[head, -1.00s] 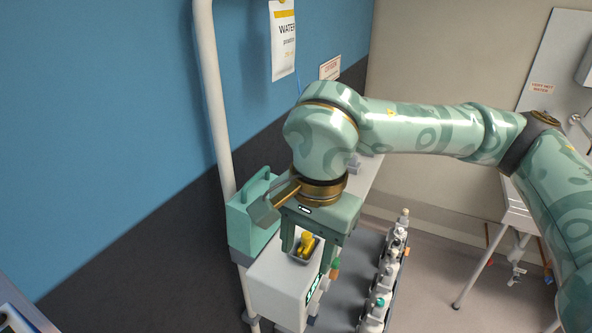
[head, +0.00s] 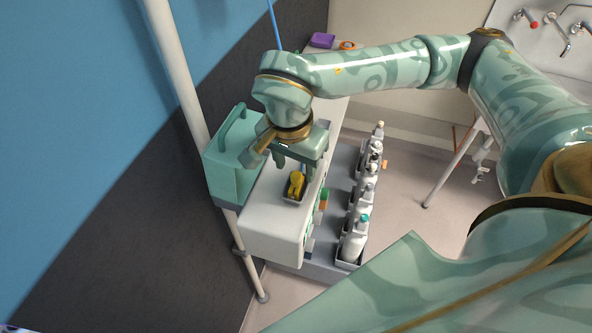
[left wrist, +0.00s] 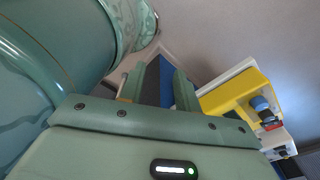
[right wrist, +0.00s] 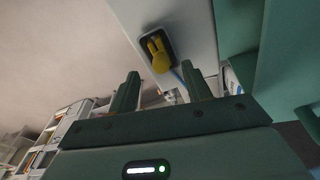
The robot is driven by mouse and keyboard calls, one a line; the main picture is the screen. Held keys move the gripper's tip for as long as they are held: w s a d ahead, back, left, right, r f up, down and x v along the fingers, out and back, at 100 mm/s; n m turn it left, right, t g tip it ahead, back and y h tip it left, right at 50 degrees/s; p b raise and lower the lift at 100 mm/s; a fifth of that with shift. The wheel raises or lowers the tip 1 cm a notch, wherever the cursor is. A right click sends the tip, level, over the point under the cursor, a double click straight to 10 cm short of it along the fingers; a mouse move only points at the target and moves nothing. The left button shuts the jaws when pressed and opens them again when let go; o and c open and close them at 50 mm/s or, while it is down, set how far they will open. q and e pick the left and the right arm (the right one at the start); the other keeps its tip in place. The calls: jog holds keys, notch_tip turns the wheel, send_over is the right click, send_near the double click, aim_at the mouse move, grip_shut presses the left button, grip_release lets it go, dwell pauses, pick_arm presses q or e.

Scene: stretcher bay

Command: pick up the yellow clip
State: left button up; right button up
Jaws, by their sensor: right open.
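The yellow clip (head: 297,184) lies in a small dark-rimmed tray (head: 291,199) on top of the white unit. In the right wrist view the yellow clip (right wrist: 159,54) sits in the tray, beyond the fingertips. My right gripper (head: 295,167) is open and empty, just behind and apparently above the clip. Its fingers (right wrist: 160,85) stand apart, with nothing between them. My left gripper (left wrist: 160,78) shows only in its wrist view, open and empty, far from the clip as far as I can tell.
A teal case (head: 235,155) stands left of the white unit (head: 272,225), near a pale pole (head: 185,75). A rack of several bottles (head: 355,240) is on its right. A purple box (head: 322,40) lies farther back. A yellow-and-white object (left wrist: 238,92) shows in the left wrist view.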

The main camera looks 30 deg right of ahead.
aim_at(296, 174)
jog(key=f, duration=0.4)
jog(key=shift+w+d, duration=0.25)
jog(key=shift+w, duration=0.15)
jog(key=shift+s+f, duration=0.15)
jog(key=shift+s, duration=0.15)
jog(key=shift+f, duration=0.15)
jog(key=shift+w, duration=0.2)
jog(key=shift+c, duration=0.7)
jog(key=shift+s, duration=0.1)
grip_shut()
pick_arm(q)
jog(key=w, duration=0.3)
jog(key=shift+w+d+r+t, duration=0.2)
jog(key=shift+w+r+t, duration=0.1)
jog(key=shift+r, duration=0.1)
jog(key=shift+s+p, duration=0.1)
jog(key=shift+p, duration=0.2)
